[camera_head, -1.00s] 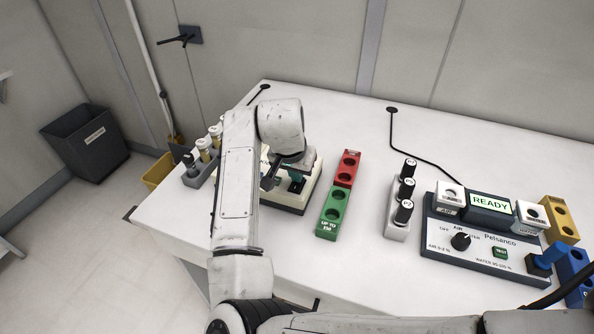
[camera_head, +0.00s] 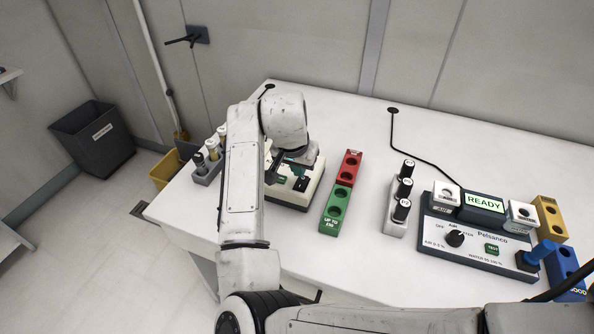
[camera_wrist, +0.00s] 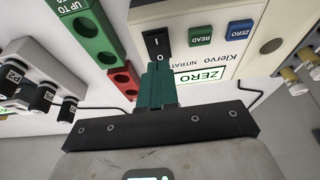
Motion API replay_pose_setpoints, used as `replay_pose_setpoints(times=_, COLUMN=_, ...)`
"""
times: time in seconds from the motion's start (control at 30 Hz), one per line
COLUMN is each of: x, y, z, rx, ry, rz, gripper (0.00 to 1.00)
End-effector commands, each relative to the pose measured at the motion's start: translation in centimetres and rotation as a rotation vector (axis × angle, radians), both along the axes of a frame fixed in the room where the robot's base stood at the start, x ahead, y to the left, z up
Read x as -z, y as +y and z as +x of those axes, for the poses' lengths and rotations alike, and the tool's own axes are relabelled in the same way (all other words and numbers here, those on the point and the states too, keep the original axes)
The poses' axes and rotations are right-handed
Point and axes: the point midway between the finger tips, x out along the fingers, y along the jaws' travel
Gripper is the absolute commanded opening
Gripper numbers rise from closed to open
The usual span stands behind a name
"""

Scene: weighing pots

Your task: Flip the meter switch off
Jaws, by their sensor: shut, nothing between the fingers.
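The meter is a cream box on a dark base (camera_head: 312,190), standing on the table below my arm. In the wrist view its face (camera_wrist: 205,14) reads "Klervo NITRATE" and a display (camera_wrist: 203,76) shows "ZERO". Its black rocker switch (camera_wrist: 152,40) has an "I" at the upper end and an "O" at the lower end in that view. My gripper (camera_wrist: 158,68) is shut and empty, its green fingers together. The fingertips overlap the "O" end in the wrist view. I cannot tell if they touch it. The switch (camera_head: 301,184) also shows in the head view.
A blue ZERO button (camera_wrist: 240,27) and green READ button (camera_wrist: 201,36) are near the switch. A red and green holder (camera_head: 344,183) stands right of the meter, a vial rack (camera_head: 203,175) left. Capped bottles (camera_head: 402,190) and a "READY" device (camera_head: 470,245) stand farther right.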

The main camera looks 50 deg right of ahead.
Motion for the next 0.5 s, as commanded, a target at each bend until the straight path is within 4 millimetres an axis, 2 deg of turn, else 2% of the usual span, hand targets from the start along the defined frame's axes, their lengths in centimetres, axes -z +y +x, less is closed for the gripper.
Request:
replay_pose_setpoints(times=0.03, x=-1.2, y=0.0, z=0.0, rx=0.0, ry=-0.002, rz=-0.002, gripper=0.0)
replay_pose_setpoints(times=0.3, x=-6.4, y=2.0, z=-0.6, rx=0.001, ry=-0.004, rz=-0.002, gripper=0.0)
replay_pose_setpoints(times=0.5, x=-8.9, y=2.8, z=-1.0, rx=0.0, ry=-0.003, rz=-0.001, gripper=0.0)
